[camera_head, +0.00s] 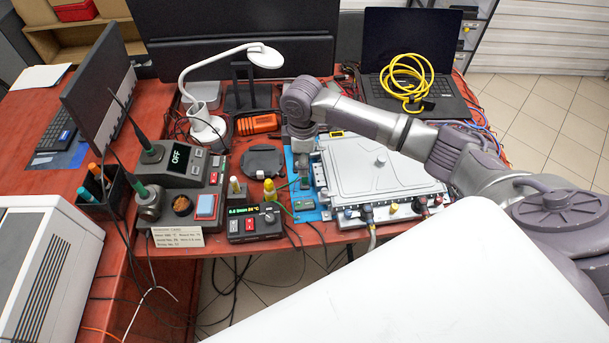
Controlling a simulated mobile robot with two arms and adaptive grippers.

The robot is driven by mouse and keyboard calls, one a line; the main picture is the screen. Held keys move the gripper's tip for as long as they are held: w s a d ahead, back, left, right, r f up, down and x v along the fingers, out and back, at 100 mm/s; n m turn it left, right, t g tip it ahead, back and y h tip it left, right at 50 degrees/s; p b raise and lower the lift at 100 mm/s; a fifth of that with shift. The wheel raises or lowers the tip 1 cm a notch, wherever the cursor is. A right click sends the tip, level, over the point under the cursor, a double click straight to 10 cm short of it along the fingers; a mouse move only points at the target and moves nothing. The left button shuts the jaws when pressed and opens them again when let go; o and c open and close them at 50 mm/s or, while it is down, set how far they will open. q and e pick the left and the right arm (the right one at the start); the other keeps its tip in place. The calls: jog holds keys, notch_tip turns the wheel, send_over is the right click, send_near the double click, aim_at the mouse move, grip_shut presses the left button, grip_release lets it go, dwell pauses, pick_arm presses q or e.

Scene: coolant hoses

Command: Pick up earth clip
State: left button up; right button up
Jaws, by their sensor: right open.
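A small yellow piece (270,190) stands behind the small black box with a lit green display, and a thin green wire runs near it. It looks like the earth clip, but it is too small to be sure. My right arm comes in from the right, and its wrist points down over the blue mat (309,214). My right gripper (304,182) is open, low over the left part of the mat, to the right of the yellow piece and apart from it. Its fingertips are small and hard to make out. My left gripper is not in view.
A large grey metal housing (375,168) with hose fittings along its front lies right of the mat. The display box (254,226), soldering station (186,170), white lamp (206,122) and orange tool (256,124) crowd the left. A laptop (412,50) with a yellow cable coil stands behind.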

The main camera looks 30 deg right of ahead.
aim_at(305, 182)
jog(key=shift+d+f+p, duration=0.15)
jog(key=shift+f+p, duration=0.15)
jog(key=shift+f, duration=1.45)
jog(key=shift+d+f+p, duration=0.15)
jog(key=shift+f+p, duration=0.15)
jog(key=shift+f, duration=1.4)
grip_shut()
